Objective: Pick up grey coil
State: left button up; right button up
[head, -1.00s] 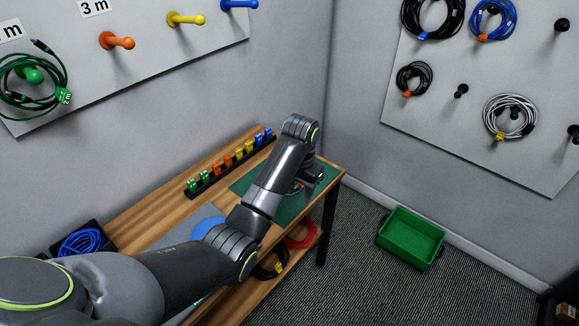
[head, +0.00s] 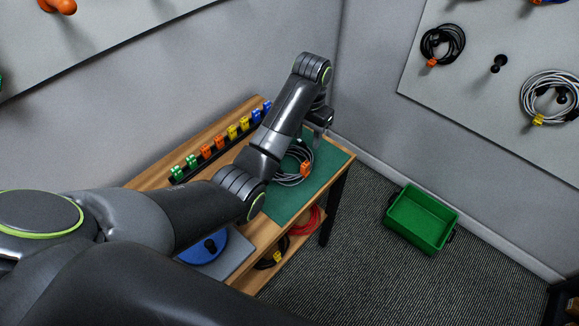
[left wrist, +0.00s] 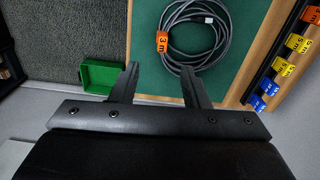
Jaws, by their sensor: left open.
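A grey coil (head: 283,179) with an orange tag (head: 306,169) lies on a green mat (head: 286,208) on the wooden bench. In the left wrist view the coil (left wrist: 216,48) lies just beyond the fingertips, and its orange tag reads 3 m. My left gripper (head: 322,121) is at the far end of the mat, above it. In the left wrist view my left gripper (left wrist: 158,84) is open and empty, its two fingers pointing toward the coil. My arm hides part of the coil in the head view. My right gripper is out of view.
A rack of coloured tags (head: 213,147) runs along the bench's wall side. A blue round thing (head: 204,250) sits nearer me. Red cable (head: 309,221) lies on a lower shelf. A green bin (head: 423,219) stands on the floor. Another grey coil (head: 547,93) hangs on the wall board.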

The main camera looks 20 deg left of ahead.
pick_arm(q)
notch_tip(320, 180, down, 2)
send_over(305, 163)
jog(key=f, duration=0.4)
jog(key=shift+s+d+f, duration=0.15)
jog(key=shift+s+f, duration=0.05)
jog(key=shift+s, duration=0.05)
notch_tip(305, 163, down, 2)
jog(key=shift+w+f, duration=0.1)
jog(key=shift+f, duration=0.35)
notch_tip(305, 163, down, 4)
jog(key=shift+w+r+p, duration=0.1)
jog(key=shift+p, duration=0.2)
jog(key=shift+f, duration=0.55)
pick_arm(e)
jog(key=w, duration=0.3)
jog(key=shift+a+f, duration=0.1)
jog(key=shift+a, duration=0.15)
pick_arm(q)
jog(key=shift+c, duration=0.4)
grip_shut()
